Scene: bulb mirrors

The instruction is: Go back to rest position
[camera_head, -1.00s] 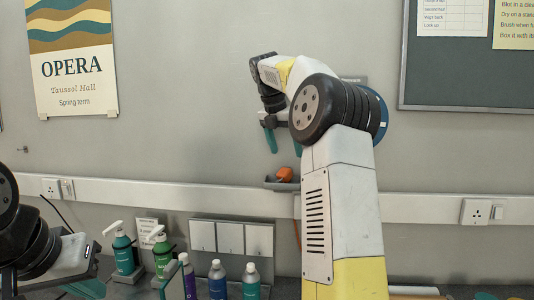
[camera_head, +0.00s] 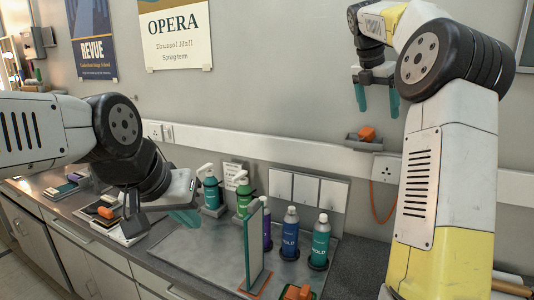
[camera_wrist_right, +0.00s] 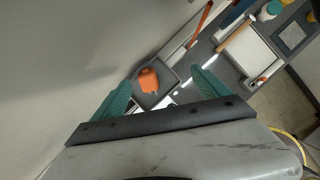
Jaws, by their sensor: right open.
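In the head view, my right gripper (camera_head: 377,108) hangs fingers down in front of the wall, above a small grey wall shelf (camera_head: 362,143) with an orange item (camera_head: 367,133) on it. Its two teal fingers are apart with nothing between them. In the right wrist view, the open fingers (camera_wrist_right: 160,80) show with the orange item (camera_wrist_right: 148,80) beyond them, apart from them. My left gripper (camera_head: 185,217) is low over the counter, left of the pump bottles. Only part of its teal fingers shows, so its opening is unclear.
Two pump bottles (camera_head: 211,190) and several capped bottles (camera_head: 290,235) stand on the counter. An upright panel (camera_head: 255,245) stands in front of them. White wall plates (camera_head: 305,190) are behind.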

